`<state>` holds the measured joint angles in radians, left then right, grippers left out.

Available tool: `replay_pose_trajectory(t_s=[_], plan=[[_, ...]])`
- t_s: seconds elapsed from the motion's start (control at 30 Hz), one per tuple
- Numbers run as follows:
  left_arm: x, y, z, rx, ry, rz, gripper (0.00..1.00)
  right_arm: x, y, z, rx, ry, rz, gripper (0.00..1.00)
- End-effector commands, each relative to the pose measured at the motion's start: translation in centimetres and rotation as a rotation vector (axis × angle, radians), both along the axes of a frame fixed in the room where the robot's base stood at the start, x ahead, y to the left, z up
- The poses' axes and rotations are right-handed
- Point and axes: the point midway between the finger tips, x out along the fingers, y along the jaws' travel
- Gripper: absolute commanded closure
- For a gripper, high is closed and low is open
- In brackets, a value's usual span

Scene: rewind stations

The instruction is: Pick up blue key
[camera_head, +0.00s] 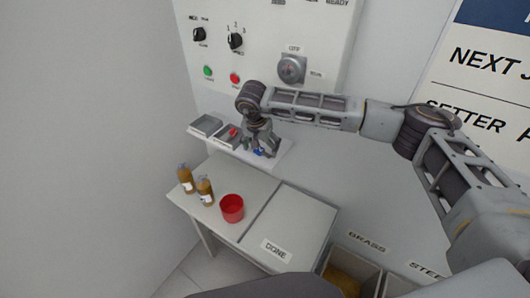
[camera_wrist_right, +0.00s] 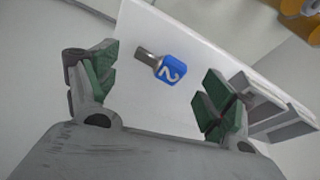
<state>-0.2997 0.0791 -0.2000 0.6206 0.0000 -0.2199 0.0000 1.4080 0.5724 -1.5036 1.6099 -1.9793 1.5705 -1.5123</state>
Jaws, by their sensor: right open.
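The blue key (camera_wrist_right: 170,69) lies on a white shelf (camera_wrist_right: 205,55); it has a blue head marked 2 and a short metal shaft. In the head view the blue key (camera_head: 259,152) shows only partly, under my right gripper (camera_head: 262,150). In the right wrist view my right gripper (camera_wrist_right: 155,88) is open, with its green-padded fingers apart on either side of the key and nothing between them touching it. My left gripper is not in view.
Small grey trays (camera_head: 205,125) stand left of the gripper, one with a red item (camera_head: 233,131). Below is a table (camera_head: 290,222) with two brown bottles (camera_head: 205,190) and a red cup (camera_head: 232,208). A control panel (camera_head: 262,45) with knobs is on the wall behind.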

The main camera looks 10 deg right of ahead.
Motion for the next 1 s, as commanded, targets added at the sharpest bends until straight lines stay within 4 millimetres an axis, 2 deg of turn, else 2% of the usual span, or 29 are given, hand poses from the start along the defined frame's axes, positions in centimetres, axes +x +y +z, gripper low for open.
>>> replay_pose_trajectory(t_s=[0.23, 0.7, 0.77, 1.0], plan=[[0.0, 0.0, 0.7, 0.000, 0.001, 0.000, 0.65, 0.4, -0.3, -1.8, 0.001, 0.001, 0.000, 0.17], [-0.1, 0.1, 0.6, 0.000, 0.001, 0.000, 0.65, 0.5, -0.3, -2.0, 0.001, 0.001, 0.000, 0.17], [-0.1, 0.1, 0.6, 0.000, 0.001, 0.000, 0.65, 0.5, -0.3, -2.0, 0.001, 0.001, 0.000, 0.22], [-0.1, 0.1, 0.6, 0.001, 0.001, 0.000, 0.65, 0.5, -0.3, -2.0, 0.001, 0.001, 0.000, 0.53]])
